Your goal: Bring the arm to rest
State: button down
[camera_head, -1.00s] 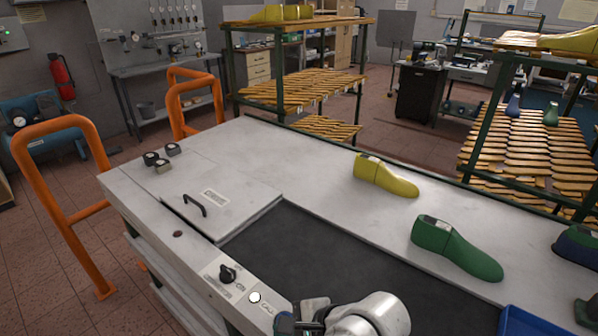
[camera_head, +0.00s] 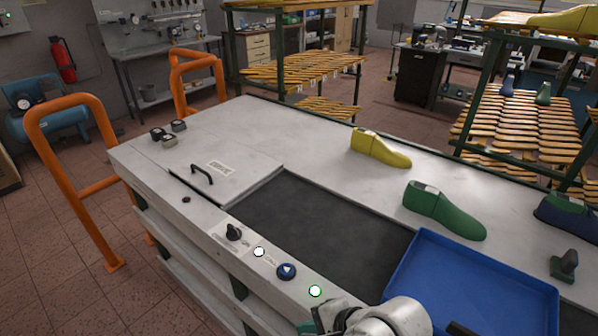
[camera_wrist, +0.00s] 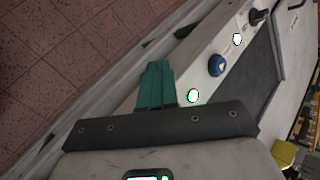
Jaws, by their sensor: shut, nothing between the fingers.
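My gripper (camera_wrist: 156,82) shows in the wrist view as two teal fingers pressed together, with nothing between them. It hangs over the front edge of the bench, near the lit white button (camera_wrist: 193,96) and the blue arrow button (camera_wrist: 217,65). In the head view my arm's white wrist is at the bottom, beside the front control strip (camera_head: 262,257). The fingers are mostly cut off or hidden there.
A blue tray (camera_head: 408,272) lies right of my wrist. A yellow last (camera_head: 380,148), a green last (camera_head: 443,211) and a dark blue last (camera_head: 570,216) stand along the bench's far side. Orange rails (camera_head: 72,100) stand at left. The dark recessed surface (camera_head: 310,225) is clear.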

jog(key=s+d+f+n+g+h+b, duration=0.1)
jog(key=s+d+f+n+h, duration=0.2)
jog(key=s+d, duration=0.8)
jog(key=s+d+f+n+g+h+b, duration=0.1)
jog(key=s+d+f+n+g+h, duration=0.1)
jog(key=s+d+f+n+h, duration=0.2)
jog(key=s+d+f+n, duration=0.3)
jog(key=s+d+n, duration=0.1)
jog(key=s+d, duration=0.4)
jog(key=shift+s+d+f, duration=0.25)
jog(key=shift+d+f, duration=0.1)
jog(key=shift+d, duration=0.9)
jog(key=c, duration=1.9)
grip_release()
